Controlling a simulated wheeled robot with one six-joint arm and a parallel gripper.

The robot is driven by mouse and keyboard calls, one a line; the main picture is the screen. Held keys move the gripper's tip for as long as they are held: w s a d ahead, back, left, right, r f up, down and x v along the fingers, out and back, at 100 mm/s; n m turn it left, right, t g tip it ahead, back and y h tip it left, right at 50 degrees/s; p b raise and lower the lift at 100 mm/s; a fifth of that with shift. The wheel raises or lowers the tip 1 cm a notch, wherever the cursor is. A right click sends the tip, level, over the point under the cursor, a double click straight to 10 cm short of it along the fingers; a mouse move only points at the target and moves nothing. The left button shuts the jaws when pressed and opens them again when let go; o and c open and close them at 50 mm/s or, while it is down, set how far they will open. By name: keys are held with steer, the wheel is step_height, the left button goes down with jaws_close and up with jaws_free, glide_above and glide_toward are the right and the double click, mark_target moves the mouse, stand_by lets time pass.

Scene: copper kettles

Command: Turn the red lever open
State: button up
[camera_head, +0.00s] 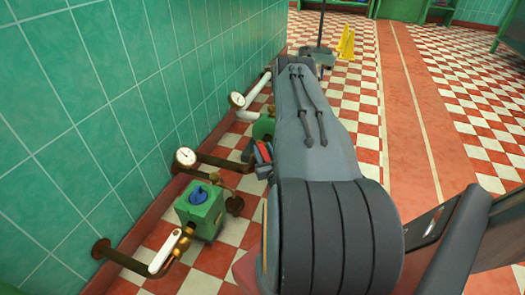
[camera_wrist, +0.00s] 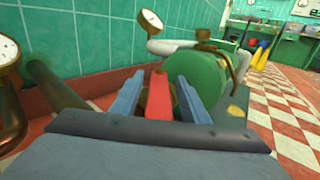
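The red lever (camera_wrist: 160,101) stands out toward me in the wrist view, in front of a round green body (camera_wrist: 205,85). My gripper (camera_wrist: 161,90) has one blue-grey finger on each side of the lever, close against it. It looks shut on the lever. In the head view a small bit of red (camera_head: 264,151) shows beside my arm, next to a dark fingertip. My arm hides most of the lever and its mount there.
A green box with a blue knob (camera_head: 200,204) stands on the floor at the left, near a white-handled pipe (camera_head: 163,252). Gauges (camera_head: 186,157) and pipes line the green tiled wall. A yellow floor sign (camera_head: 346,42) stands far off. Open checkered floor lies to the right.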

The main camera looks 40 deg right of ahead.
steer(key=shift+a, duration=0.1)
steer(key=shift+p+v, duration=1.45)
steer(key=shift+v, duration=2.4)
